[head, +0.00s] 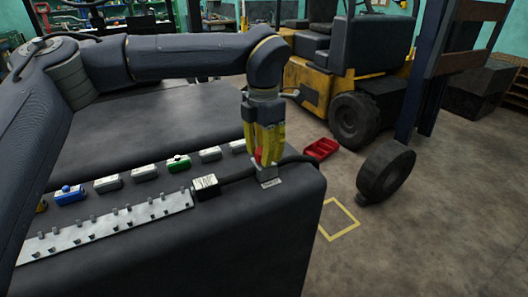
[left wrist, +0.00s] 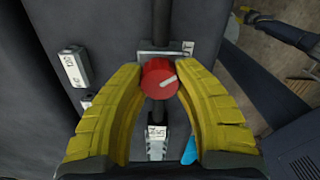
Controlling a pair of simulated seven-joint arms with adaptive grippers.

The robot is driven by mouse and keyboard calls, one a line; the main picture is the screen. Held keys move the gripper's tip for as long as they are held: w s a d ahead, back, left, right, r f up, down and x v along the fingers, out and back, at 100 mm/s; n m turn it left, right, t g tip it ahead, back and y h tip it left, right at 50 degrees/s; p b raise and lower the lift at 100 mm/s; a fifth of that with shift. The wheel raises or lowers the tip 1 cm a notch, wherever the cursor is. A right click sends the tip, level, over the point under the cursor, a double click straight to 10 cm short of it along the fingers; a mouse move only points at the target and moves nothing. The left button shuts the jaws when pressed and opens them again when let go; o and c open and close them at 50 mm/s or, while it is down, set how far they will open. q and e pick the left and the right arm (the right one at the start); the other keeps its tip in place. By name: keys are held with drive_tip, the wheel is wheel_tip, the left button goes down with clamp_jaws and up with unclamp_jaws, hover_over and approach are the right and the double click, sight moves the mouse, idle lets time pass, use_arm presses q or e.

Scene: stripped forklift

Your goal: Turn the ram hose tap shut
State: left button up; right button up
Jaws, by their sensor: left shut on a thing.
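The ram hose tap has a round red knob, seen in the left wrist view (left wrist: 158,78) with a pale pointer line aimed right and slightly up. In the head view it is mostly hidden by yellow fingers. Its grey base (head: 269,181) sits at the bench's far right corner, on a black hose (head: 237,174). My left gripper (head: 265,153) points down over the tap, its fingers shut on the red knob from both sides. The left gripper also shows in the left wrist view (left wrist: 160,72). My right gripper is in neither view.
A labelled block (head: 204,186) sits on the hose beside a metal strip (head: 110,226) with several pegs. Small boxes line the bench behind it. A red tray (head: 321,149), a loose wheel (head: 386,171) and the forklift (head: 345,75) stand beyond.

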use_arm(q)
drive_tip(key=m, duration=0.7)
drive_tip(key=shift+a+f, duration=0.1)
drive_tip(key=shift+f, duration=0.05)
idle(0.4)
drive_tip(key=o, duration=1.3)
drive_tip(key=shift+r, duration=6.1)
